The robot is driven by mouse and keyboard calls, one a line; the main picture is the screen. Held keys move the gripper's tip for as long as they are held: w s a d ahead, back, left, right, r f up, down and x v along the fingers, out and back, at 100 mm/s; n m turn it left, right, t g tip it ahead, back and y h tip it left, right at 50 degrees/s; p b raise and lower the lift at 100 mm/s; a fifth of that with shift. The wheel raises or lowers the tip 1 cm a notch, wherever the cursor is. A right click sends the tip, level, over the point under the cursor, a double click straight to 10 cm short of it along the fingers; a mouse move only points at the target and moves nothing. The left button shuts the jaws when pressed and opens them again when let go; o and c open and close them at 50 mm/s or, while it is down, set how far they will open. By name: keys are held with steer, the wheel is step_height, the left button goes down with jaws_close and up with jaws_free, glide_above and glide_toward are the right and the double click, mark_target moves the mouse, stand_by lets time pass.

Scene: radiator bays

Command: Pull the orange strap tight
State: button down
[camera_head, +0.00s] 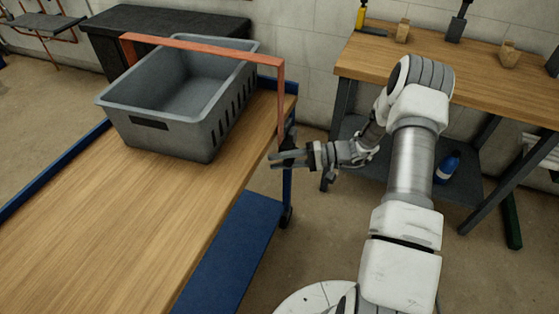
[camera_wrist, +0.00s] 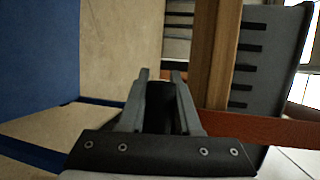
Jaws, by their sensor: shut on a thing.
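The orange strap (camera_head: 205,49) spans above the open grey crate (camera_head: 165,137) in the head view. Its right side drops straight down past the bench edge to my gripper (camera_head: 277,159). In the wrist view the strap (camera_wrist: 262,129) runs from the right edge to the right finger. My gripper (camera_wrist: 160,76) is shut on a dark piece (camera_wrist: 160,110) at the strap's lower end. How that piece joins the strap is hidden by the fingers. The crate also shows at the right in the wrist view (camera_wrist: 285,55).
The crate stands on a wooden-topped bench (camera_head: 120,215) with a blue frame. A second workbench (camera_head: 480,80) with tools and small blocks stands at the right. A blue bottle (camera_head: 447,167) is on its lower shelf.

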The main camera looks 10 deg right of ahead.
steer(key=shift+d+f+b, duration=0.1)
steer(key=shift+f+b, duration=1.5)
steer(key=shift+f, duration=0.7)
steer(key=c, duration=0.6)
jaws_free()
steer(key=p+v, duration=0.2)
steer(key=v, duration=1.5)
steer(key=shift+d, duration=0.15)
steer(key=shift+s+r, duration=0.1)
steer(key=shift+r, duration=0.05)
